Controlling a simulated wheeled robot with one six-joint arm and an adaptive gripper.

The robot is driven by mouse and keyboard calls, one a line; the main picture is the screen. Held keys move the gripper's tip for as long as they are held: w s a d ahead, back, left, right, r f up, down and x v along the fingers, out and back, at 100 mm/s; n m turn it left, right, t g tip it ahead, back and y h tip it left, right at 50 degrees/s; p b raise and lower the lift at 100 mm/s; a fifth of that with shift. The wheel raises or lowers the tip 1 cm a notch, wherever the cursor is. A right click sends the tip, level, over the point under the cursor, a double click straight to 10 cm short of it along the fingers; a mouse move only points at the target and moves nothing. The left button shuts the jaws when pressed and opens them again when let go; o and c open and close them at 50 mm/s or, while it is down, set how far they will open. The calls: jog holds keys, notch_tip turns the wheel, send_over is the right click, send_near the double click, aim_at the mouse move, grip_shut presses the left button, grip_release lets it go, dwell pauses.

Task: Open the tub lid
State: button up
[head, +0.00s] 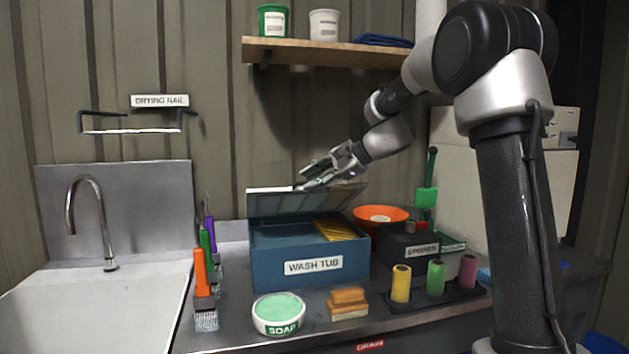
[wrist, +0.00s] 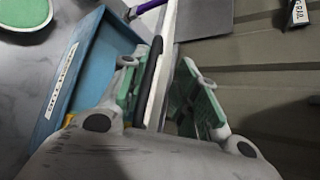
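The blue wash tub (head: 268,268) stands on the counter with a label on its front. Its grey lid (head: 300,203) is raised steeply at the back, so the tub's mouth is open and a yellow item (head: 340,231) shows inside. My gripper (head: 318,177) is at the lid's upper edge. In the wrist view the pale lid edge (wrist: 163,82), with a dark bar along it, runs between the two spread, green-padded fingers (wrist: 167,78). A firm grip on it does not show. The blue tub wall (wrist: 72,72) lies left of the fingers there.
Brushes (head: 204,290), a soap tub (head: 279,314), a sponge block (head: 348,303) and coloured spools (head: 435,278) stand in front and beside. An orange bowl (head: 381,214) and dark box (head: 408,246) are to the right. A shelf (head: 330,52) hangs above; a sink (head: 95,300) is left.

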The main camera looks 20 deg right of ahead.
dwell(0.3)
jog(key=v, duration=0.9)
dwell(0.5)
jog(key=shift+s, duration=0.1)
dwell(0.4)
